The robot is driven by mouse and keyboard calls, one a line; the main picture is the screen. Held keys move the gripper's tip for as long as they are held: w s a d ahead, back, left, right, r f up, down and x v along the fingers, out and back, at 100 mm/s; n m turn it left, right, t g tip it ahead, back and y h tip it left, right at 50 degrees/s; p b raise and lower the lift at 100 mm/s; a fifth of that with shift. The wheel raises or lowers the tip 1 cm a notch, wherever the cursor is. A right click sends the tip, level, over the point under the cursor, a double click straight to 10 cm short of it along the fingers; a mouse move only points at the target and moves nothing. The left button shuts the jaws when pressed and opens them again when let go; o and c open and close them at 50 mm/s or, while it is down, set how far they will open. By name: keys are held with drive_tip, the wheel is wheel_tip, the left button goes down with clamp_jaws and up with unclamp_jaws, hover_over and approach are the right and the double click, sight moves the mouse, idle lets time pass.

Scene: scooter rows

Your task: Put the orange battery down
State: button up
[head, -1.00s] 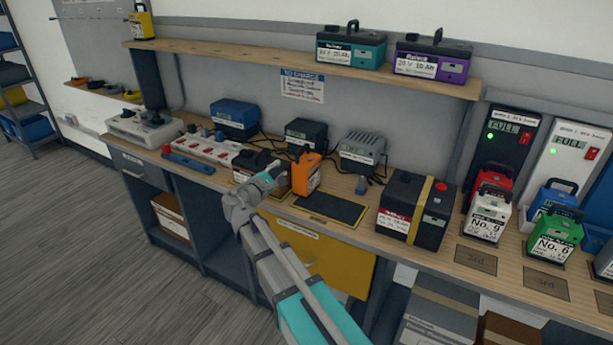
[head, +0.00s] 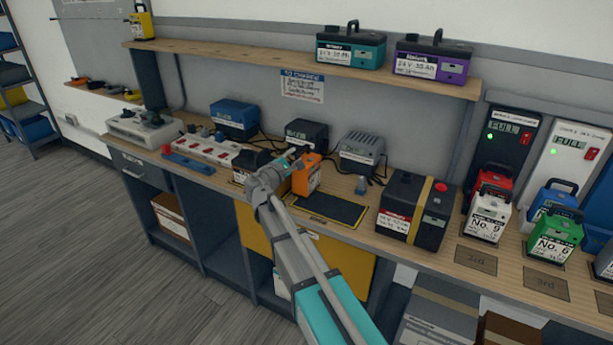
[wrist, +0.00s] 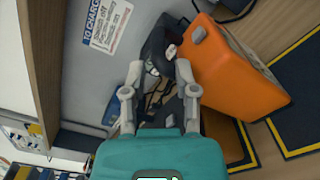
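The orange battery (head: 306,176) stands upright on the bench, just left of the dark mat with a yellow border (head: 345,211). In the wrist view the orange battery (wrist: 235,70) fills the upper right, beside and beyond my right finger. My gripper (head: 294,152) is at the battery's upper left side in the head view. I cannot tell whether the right finger touches the battery. My gripper hides part of the battery's left side.
Behind are a black charger (head: 306,133) and a grey charger (head: 362,150). A power strip (head: 209,150) lies to the left. A large black battery box (head: 412,208) stands right of the mat. The shelf (head: 300,65) overhangs the bench. The mat is clear.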

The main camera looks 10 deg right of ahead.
sight(303, 147)
drive_tip(key=shift+x, duration=2.55)
drive_tip(key=shift+d+r, duration=0.15)
drive_tip(key=shift+r, duration=0.05)
clamp_jaws()
